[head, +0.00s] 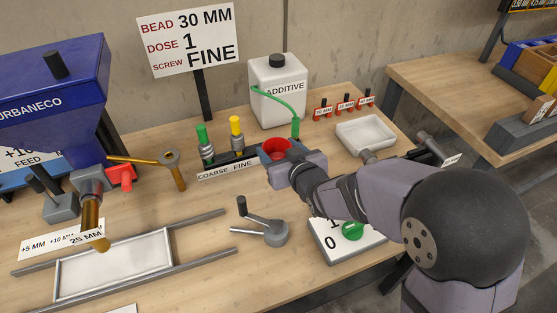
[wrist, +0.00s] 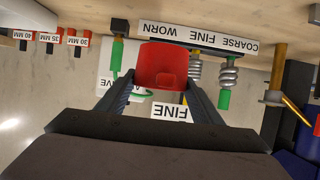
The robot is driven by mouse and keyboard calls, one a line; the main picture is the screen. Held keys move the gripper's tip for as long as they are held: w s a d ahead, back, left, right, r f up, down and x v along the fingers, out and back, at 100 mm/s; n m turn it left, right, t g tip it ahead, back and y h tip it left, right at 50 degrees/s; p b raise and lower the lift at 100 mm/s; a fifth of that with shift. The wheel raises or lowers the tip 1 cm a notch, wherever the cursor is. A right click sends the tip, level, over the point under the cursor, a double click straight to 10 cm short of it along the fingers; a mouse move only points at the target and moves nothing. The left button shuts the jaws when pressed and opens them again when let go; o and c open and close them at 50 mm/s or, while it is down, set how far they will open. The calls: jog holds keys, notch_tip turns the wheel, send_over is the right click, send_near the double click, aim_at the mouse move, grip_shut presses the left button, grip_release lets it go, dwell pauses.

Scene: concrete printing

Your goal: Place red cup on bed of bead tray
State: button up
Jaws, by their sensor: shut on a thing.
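The red cup (head: 277,148) is held near the coarse/fine screw rack, in front of the additive jug. My gripper (head: 282,163) is shut on it, and in the wrist view a finger lies on each side of the cup (wrist: 162,62). The wrist picture is upside down. The cup appears upright in the head view; whether its base touches anything is hidden by the gripper. A long pale bead tray (head: 115,268) lies between two grey rails at the lower left, below the brass nozzle (head: 91,215). Its bed looks empty.
The screw rack (head: 228,170) with green and yellow knobs stands left of the cup. The additive jug (head: 279,90) with a green hose is behind. A crank lever (head: 262,229) stands between my arm and the bead tray. A white tray (head: 365,135) is right of the cup.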

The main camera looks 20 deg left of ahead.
jog(key=shift+r, duration=1.3)
